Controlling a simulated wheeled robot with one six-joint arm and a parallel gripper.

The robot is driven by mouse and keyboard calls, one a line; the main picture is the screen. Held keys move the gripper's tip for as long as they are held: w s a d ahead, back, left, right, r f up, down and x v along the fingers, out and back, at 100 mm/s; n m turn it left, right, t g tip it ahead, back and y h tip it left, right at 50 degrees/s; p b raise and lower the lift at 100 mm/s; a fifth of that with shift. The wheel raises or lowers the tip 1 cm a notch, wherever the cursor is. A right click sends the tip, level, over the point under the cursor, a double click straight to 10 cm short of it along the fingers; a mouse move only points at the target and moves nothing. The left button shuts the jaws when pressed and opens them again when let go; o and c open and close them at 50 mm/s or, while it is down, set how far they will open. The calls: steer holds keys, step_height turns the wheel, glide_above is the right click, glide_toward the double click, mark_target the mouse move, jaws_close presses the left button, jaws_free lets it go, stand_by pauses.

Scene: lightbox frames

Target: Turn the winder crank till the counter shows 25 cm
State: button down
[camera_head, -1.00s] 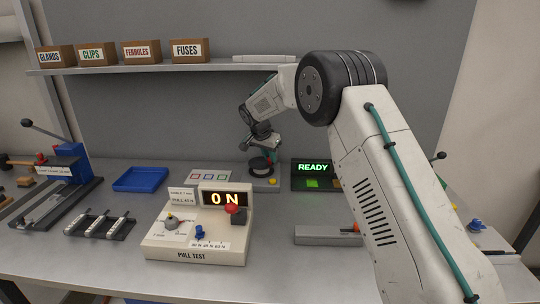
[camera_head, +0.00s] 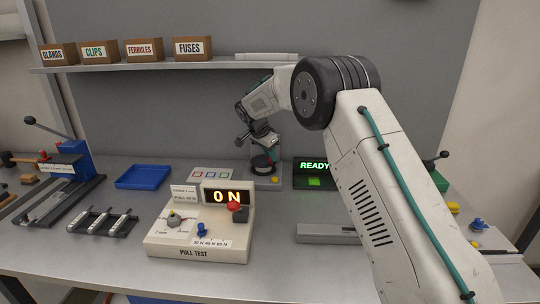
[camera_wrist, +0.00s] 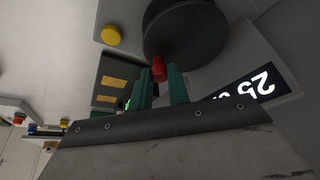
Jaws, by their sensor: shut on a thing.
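The winder (camera_head: 258,183) stands at the back of the bench, with a dark round wheel (camera_wrist: 190,28) that fills the upper middle of the wrist view. A red crank knob (camera_wrist: 158,68) sits at the wheel's edge. My gripper (camera_wrist: 161,83) has its green fingers on both sides of the knob and is shut on it. In the head view my gripper (camera_head: 269,152) is at the winder, its fingers small and partly hidden. The counter (camera_wrist: 262,85) appears turned in the wrist view and shows 25; its unit is partly covered by my gripper.
A yellow button (camera_wrist: 111,35) is beside the wheel. A lit READY box (camera_head: 313,176) stands right of the winder. The pull tester (camera_head: 198,240) reading 0 N stands in front, and a blue tray (camera_head: 142,177) lies to the left. My arm covers the right middle of the bench.

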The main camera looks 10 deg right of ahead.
mark_target(264, 166)
steer(key=c, duration=1.3)
jaws_free()
steer(key=shift+c, duration=0.2)
steer(key=shift+r, duration=0.1)
steer(key=v, duration=0.7)
steer(key=shift+r, duration=0.35)
